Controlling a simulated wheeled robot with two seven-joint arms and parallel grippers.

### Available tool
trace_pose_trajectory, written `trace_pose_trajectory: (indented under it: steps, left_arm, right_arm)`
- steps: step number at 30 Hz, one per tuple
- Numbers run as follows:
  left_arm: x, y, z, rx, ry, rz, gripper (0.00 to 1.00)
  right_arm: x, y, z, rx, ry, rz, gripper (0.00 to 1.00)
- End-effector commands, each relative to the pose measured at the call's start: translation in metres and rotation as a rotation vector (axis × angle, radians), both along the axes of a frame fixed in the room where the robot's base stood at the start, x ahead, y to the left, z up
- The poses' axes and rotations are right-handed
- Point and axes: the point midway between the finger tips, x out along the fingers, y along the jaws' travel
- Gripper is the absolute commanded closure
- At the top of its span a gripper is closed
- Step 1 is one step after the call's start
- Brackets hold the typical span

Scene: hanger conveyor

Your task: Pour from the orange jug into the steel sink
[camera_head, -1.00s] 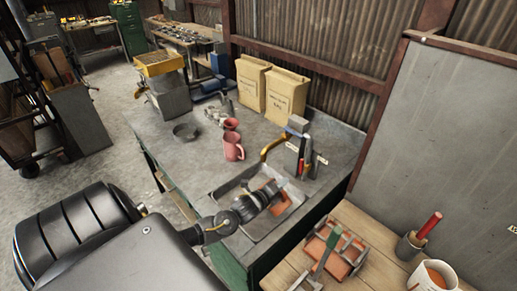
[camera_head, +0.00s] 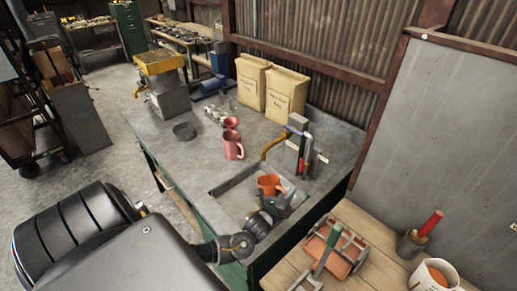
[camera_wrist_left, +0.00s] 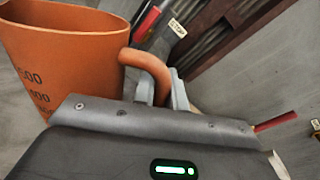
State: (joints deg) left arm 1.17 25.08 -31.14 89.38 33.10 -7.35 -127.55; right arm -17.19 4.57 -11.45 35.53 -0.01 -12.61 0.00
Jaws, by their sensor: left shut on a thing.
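The orange jug (camera_head: 267,183) is over the steel sink (camera_head: 228,187) in the head view, roughly upright with its mouth up. My left gripper (camera_head: 281,204) is at its near right side. In the left wrist view, the jug (camera_wrist_left: 62,62) fills the left with its graduation marks showing, and its curved handle (camera_wrist_left: 152,68) passes between my gripper's fingers (camera_wrist_left: 163,90). My left gripper is shut on the handle. The jug's contents are hidden in the wrist view and too small to tell in the head view. My right gripper is not in view.
A brass tap (camera_head: 272,145) reaches over the sink's far edge. A pink jug (camera_head: 233,147) stands behind the sink, and two paper sacks (camera_head: 286,92) stand against the wall. A wooden table (camera_head: 345,212) with a moulding box (camera_head: 335,250) is at the right.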

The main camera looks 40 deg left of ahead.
Motion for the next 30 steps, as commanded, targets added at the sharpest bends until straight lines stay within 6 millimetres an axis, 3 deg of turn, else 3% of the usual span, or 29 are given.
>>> trace_pose_trajectory:
  steps: [4,14,22,30]
  left_arm:
    - [0.0,-0.003,-0.01,0.131,-0.012,0.001,1.0]
    - [0.0,-0.003,-0.012,0.161,-0.016,0.0,1.0]
    - [0.001,0.003,-0.039,0.367,-0.034,0.0,1.0]
    - [0.001,0.005,-0.043,0.44,-0.042,0.0,1.0]
  right_arm:
    - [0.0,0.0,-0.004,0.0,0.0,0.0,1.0]
    - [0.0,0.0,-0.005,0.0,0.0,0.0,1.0]
    - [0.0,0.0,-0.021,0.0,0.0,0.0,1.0]
    - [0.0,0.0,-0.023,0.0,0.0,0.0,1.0]
